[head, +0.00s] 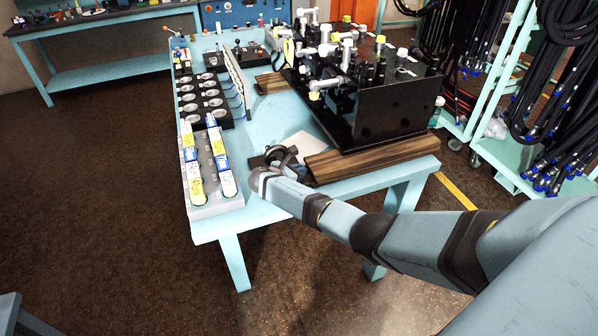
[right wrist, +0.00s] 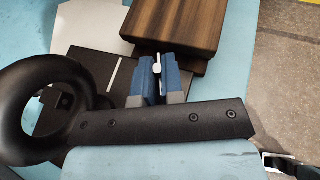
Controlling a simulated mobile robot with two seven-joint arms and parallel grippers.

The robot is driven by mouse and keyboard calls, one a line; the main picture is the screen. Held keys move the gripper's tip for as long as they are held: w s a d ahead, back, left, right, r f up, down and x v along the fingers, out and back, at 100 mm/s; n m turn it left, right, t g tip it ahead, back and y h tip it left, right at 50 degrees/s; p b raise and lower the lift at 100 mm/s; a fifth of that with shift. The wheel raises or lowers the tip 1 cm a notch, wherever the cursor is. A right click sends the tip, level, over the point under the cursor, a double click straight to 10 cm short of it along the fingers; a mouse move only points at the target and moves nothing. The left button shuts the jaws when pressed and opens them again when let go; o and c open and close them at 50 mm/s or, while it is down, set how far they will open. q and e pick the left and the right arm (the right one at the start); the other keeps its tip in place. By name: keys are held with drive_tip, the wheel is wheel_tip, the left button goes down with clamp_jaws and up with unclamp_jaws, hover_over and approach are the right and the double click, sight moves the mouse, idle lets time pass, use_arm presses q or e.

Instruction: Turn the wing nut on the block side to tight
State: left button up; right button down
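The black block (right wrist: 98,68) shows in the right wrist view as a flat dark plate with a white line, partly covered by my gripper. My right gripper (right wrist: 157,74) reaches over it with its two blue fingers close together. A small pale piece (right wrist: 157,67) shows between the fingertips; it may be the wing nut, but I cannot tell whether the fingers press on it. In the head view the block (head: 257,161) lies near the table's front edge, mostly behind my right gripper (head: 283,160), whose fingertips are hard to make out. My left gripper is not in view.
Wooden boards (head: 375,158) lie just right of my gripper, under a large black assembly (head: 395,108) with fittings. A grey tray (head: 213,200) with yellow and blue labelled items stands on the left. A pale sheet (head: 304,144) lies behind the gripper.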

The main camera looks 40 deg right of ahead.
drive_tip(key=m+g+b, duration=0.3)
drive_tip(key=g+b, duration=0.1)
drive_tip(key=shift+w+f+m+b, duration=0.2)
drive_tip(key=shift+m+b, duration=0.1)
drive_tip(key=shift+m, duration=0.1)
drive_tip(key=shift+r+m+g, duration=0.15)
drive_tip(key=shift+m+g, duration=0.15)
drive_tip(key=shift+g, duration=0.2)
drive_tip(key=shift+r, duration=0.1)
drive_tip(key=c, duration=1.5)
unclamp_jaws()
drive_tip(key=shift+r, duration=0.55)
wheel_tip(320, 180, up, 19)
drive_tip(key=p, duration=0.2)
drive_tip(key=shift+p, duration=0.4)
